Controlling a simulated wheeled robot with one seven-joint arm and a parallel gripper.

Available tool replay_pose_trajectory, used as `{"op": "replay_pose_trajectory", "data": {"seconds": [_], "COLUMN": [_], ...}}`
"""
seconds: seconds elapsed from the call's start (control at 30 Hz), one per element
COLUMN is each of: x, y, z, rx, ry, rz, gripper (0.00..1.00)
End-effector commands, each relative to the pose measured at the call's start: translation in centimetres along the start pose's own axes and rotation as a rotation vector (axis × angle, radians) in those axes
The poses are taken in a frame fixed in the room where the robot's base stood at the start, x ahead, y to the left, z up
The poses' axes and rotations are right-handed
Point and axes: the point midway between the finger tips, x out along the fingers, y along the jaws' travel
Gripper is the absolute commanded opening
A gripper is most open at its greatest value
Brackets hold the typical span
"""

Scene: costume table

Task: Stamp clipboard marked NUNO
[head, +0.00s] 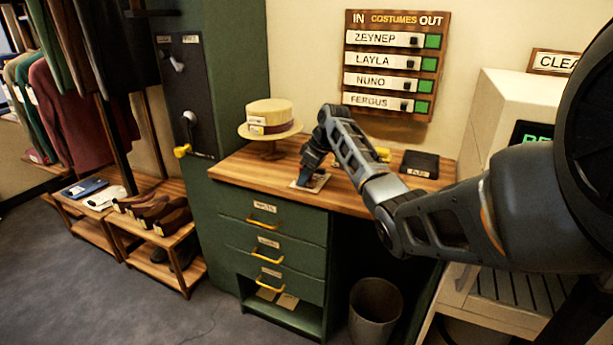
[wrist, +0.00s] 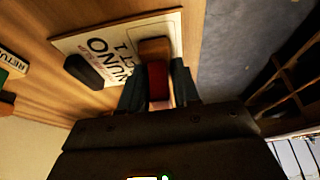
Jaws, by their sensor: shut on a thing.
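The clipboard marked NUNO (wrist: 118,38) is a pale board with black print and a dark clip (wrist: 84,71). It lies flat on the wooden desktop, near the front edge; in the head view its pale corner (head: 320,184) shows beside my gripper. My gripper (wrist: 158,92) is shut on a stamp (wrist: 156,78) with a red body and a wooden part. The stamp is over the board's edge nearest the grey floor. I cannot tell whether it touches the board. In the head view my gripper (head: 308,176) points down and hides the stamp.
A straw hat on a stand (head: 270,117) is left of my gripper. A black pad (head: 420,163) lies at the right, with a yellow item (head: 383,154) partly behind my arm. The costumes board (head: 393,65) hangs behind. A bin (head: 375,308) stands below the desk (head: 240,172).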

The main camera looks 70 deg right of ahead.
Motion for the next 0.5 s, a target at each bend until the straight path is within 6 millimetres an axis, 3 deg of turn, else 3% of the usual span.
{"op": "replay_pose_trajectory", "data": {"seconds": [0.5], "x": [-2.8], "y": [0.0], "z": [-1.2], "rx": [0.0], "ry": [-0.001], "rz": [-0.001], "gripper": [0.12]}}
